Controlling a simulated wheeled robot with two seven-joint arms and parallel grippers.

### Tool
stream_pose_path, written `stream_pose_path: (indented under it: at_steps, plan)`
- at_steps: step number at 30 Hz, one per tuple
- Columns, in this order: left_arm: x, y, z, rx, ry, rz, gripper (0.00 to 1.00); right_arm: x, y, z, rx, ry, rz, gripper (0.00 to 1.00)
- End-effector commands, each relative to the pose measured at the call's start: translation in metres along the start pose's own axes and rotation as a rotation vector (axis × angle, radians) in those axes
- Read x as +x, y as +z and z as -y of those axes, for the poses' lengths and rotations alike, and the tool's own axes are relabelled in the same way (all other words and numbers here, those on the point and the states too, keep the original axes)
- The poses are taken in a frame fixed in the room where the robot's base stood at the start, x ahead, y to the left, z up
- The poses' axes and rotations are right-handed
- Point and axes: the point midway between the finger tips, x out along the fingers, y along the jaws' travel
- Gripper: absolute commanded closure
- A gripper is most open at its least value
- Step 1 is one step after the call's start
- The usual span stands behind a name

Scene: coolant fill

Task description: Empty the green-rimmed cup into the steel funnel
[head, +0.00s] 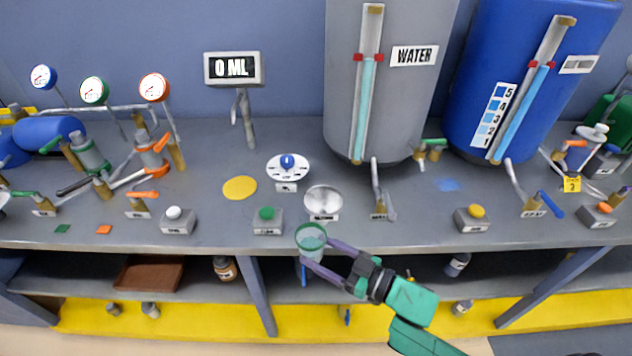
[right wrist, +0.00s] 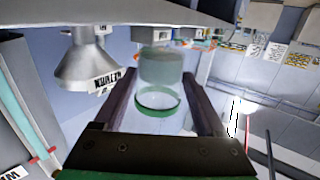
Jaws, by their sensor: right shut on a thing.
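The clear green-rimmed cup (head: 311,238) is held by my right gripper (head: 322,255) just off the front edge of the bench. Its rim faces up and it looks about upright. The right wrist view, which is upside down, shows the cup (right wrist: 160,85) between the two dark fingers, with a grey-teal tint in its lower part that looks like liquid. The steel funnel (head: 323,200) stands on the bench just behind the cup, apart from it. The funnel also shows in the right wrist view (right wrist: 85,65). My left gripper is not in view.
A display (head: 233,68) reads 0 ML. A green button (head: 267,213) and a white dial with a blue knob (head: 288,167) stand left of the funnel. A spout (head: 379,200) under the grey WATER tank (head: 388,85) stands to its right. A yellow disc (head: 240,188) lies farther left.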

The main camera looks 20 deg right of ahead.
Motion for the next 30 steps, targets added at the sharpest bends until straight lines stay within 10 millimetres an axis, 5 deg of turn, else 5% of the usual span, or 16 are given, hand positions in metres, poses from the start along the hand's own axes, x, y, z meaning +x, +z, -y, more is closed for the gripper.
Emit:
stream_pose_path:
  at_steps: [14, 30]
  plan:
    - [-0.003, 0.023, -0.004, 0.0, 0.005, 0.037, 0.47, 0.0, -0.002, 0.001, 0.024, -0.004, 0.01, 0.87]
    - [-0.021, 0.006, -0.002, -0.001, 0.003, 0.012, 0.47, 0.005, -0.015, -0.014, 0.254, -0.013, 0.089, 0.87]
